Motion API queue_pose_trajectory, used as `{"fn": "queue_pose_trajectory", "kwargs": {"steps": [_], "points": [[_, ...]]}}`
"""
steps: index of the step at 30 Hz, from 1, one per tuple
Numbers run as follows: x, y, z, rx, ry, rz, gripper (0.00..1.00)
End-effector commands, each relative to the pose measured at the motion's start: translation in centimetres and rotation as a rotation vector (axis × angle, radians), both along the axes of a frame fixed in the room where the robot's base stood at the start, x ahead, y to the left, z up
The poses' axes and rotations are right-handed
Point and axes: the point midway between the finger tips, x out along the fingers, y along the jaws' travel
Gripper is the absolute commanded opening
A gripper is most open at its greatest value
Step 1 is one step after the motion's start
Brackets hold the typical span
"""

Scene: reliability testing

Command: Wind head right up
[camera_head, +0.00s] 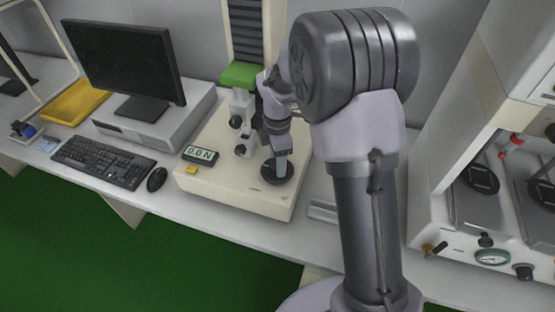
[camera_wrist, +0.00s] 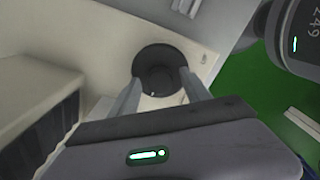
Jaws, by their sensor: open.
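A tensile or force tester with a cream base (camera_head: 215,180) stands on the bench, with a dark ribbed column (camera_head: 247,30) behind. Its green head (camera_head: 239,74) sits on the column, partly hidden by my arm, with grey clamps and black knobs (camera_head: 239,122) below it. A round black wheel (camera_head: 270,178) lies at the base's front right; it also shows in the wrist view (camera_wrist: 158,62). My gripper (camera_head: 279,164) points down over the wheel. In the wrist view my gripper (camera_wrist: 160,80) has its two fingers apart, on either side of the wheel; contact cannot be told.
A display (camera_head: 200,154) reading 0.0 N and a yellow button (camera_head: 191,170) are on the base. A monitor (camera_head: 122,60), keyboard (camera_head: 103,160) and mouse (camera_head: 157,179) stand left. A machine with a gauge (camera_head: 492,257) stands right.

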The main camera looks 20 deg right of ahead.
Motion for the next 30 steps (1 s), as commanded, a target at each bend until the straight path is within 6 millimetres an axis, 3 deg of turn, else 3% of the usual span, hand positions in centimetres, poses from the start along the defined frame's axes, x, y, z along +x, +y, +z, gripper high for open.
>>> {"fn": "queue_pose_trajectory", "kwargs": {"steps": [2, 9, 20, 30], "points": [[0.00, 0.00, 0.03, 0.000, 0.000, 0.000, 0.48], [0.00, 0.00, 0.04, 0.000, 0.000, 0.000, 0.01], [-0.02, 0.00, 0.10, 0.000, 0.001, -0.054, 0.00], [-0.03, 0.00, 0.21, 0.000, 0.001, -0.313, 0.00]]}}
